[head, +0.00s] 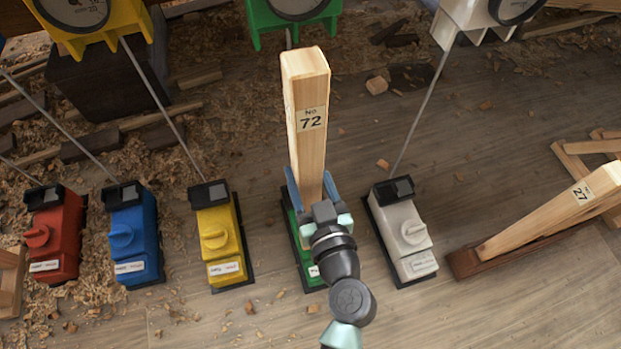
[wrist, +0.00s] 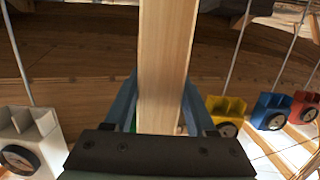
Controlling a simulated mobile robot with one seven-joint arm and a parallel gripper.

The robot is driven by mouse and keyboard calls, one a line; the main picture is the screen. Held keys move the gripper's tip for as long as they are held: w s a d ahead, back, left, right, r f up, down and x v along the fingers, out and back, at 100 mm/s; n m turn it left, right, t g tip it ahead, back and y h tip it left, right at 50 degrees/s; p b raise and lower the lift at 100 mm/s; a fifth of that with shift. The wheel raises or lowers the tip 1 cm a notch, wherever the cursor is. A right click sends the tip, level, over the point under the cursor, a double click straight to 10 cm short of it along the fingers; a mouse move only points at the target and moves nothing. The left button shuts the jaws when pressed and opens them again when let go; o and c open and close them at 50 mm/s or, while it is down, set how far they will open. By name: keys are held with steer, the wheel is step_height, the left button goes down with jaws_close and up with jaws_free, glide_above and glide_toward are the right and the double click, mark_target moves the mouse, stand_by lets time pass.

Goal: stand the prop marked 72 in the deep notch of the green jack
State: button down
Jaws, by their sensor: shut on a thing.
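The prop marked 72 (head: 305,100) is a pale squared timber with a numbered label. My gripper (head: 318,196) is shut around its lower part, and the prop stands nearly upright in the head view. The green floor unit (head: 307,262) is mostly hidden behind the prop and my gripper. A green gauge block (head: 270,28) with notched lower edge is at the top, cut off by the frame. In the wrist view the prop (wrist: 165,60) runs between the blue fingers. I cannot tell where the prop's foot is or whether it touches green.
White (head: 404,232), yellow (head: 220,240), blue (head: 133,240) and red (head: 56,235) units stand beside the green one, with thin rods rising to gauge blocks. The prop marked 27 (head: 550,212) lies at the right. Shavings litter the floor.

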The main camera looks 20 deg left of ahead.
steer(key=f+b+x, duration=0.3)
steer(key=b+x, duration=0.2)
steer(key=x, duration=1.4)
steer(key=shift+s+b, duration=0.2)
steer(key=shift+b, duration=0.1)
stand_by(1.7)
steer(key=shift+d, duration=0.15)
steer(key=shift+f+b, duration=0.5)
steer(key=shift+b, duration=0.05)
stand_by(0.5)
stand_by(1.1)
